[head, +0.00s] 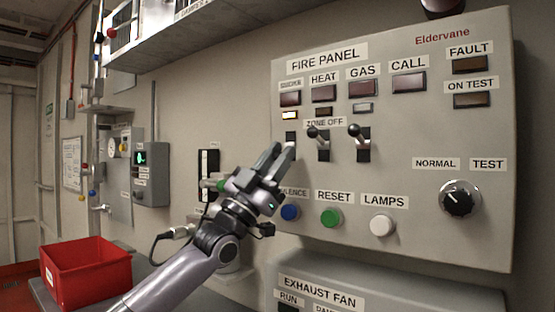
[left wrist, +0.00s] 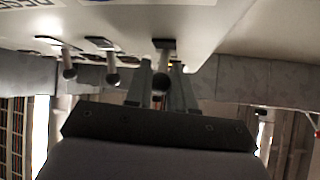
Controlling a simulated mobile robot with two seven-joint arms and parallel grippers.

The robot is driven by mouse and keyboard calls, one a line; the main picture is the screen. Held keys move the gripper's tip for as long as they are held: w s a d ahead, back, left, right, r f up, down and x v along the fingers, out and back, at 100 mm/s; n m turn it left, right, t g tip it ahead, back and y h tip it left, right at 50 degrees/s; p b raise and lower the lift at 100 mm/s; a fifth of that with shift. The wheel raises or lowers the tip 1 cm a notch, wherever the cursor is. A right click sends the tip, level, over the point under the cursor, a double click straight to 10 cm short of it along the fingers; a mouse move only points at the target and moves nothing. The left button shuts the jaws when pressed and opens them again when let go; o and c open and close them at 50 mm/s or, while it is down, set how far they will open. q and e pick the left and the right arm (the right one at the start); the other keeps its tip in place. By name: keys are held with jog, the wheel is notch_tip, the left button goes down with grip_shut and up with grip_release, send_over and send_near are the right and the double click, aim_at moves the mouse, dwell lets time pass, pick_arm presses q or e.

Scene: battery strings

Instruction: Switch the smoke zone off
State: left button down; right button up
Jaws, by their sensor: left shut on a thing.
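The grey fire panel (head: 440,130) fills the right of the head view. Under its ZONE OFF label (head: 324,122) is a row of toggle levers. The smoke lever's slot (head: 290,137) is the leftmost; its lever is hidden behind my left gripper (head: 280,153) there. In the left wrist view the smoke lever (left wrist: 161,62) is the rightmost, with my left gripper (left wrist: 162,88) shut on it. The heat lever (head: 316,133) and gas lever (head: 357,132) have their knobs up. The small lamp (head: 289,115) under the smoke label is lit pale yellow. My right gripper is out of view.
Below the levers are blue (head: 290,212), green (head: 331,218) and white (head: 382,225) buttons, close to my left wrist. A rotary knob (head: 460,199) is at the right. An exhaust fan box (head: 400,290) juts out below. A red bin (head: 87,271) stands lower left.

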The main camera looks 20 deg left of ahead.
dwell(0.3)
pick_arm(q)
jog(key=c, duration=1)
grip_release()
jog(key=shift+c, duration=0.2)
jog(key=shift+s+a+f, duration=0.15)
jog(key=shift+f, duration=0.35)
jog(key=b+v, duration=0.1)
jog(key=v, duration=0.5)
jog(key=shift+b, duration=0.35)
jog(key=shift+s, duration=0.1)
